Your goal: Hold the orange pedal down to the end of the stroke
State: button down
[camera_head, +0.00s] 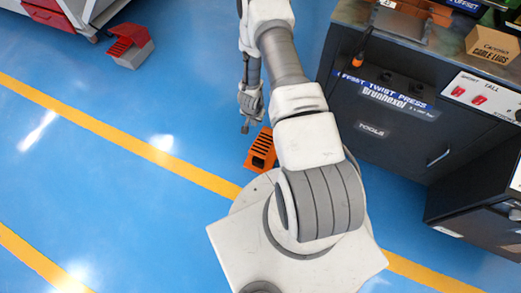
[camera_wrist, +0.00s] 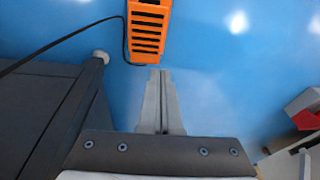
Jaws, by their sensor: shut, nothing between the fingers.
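The orange pedal (camera_head: 259,151) is on the blue floor in the head view, partly hidden behind my arm. It has a row of dark slots. In the wrist view the orange pedal (camera_wrist: 148,32) is at the top, with a black cable along its left side. My gripper (camera_head: 245,128) points down just above and left of the pedal in the head view. In the wrist view my gripper (camera_wrist: 160,72) has its two fingers together and empty, with the tips just below the pedal's near edge. I cannot tell whether they touch it.
A dark twist press cabinet (camera_head: 400,115) stands at the right, with a box of cable lugs (camera_head: 491,44) on top. A red pedal with a grey base (camera_head: 130,46) is on the floor at the upper left. Open blue floor (camera_head: 120,190) lies at the left.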

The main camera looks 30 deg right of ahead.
send_over(261, 149)
jog(key=s+a, duration=0.1)
jog(key=s+a+x, duration=0.1)
jog(key=x, duration=0.4)
jog(key=shift+s+f+m+g, duration=0.15)
jog(key=shift+f+m+g, duration=0.15)
jog(key=shift+b, duration=0.3)
jog(key=f+b, duration=0.2)
jog(key=f, duration=0.2)
jog(key=f+b, duration=0.2)
jog(key=f, duration=0.2)
jog(key=w+d+f+b, duration=0.1)
jog(key=f+b, duration=0.1)
jog(key=f, duration=0.3)
jog(key=shift+s+f, duration=0.1)
jog(key=shift+f, duration=0.25)
jog(key=shift+a, duration=0.1)
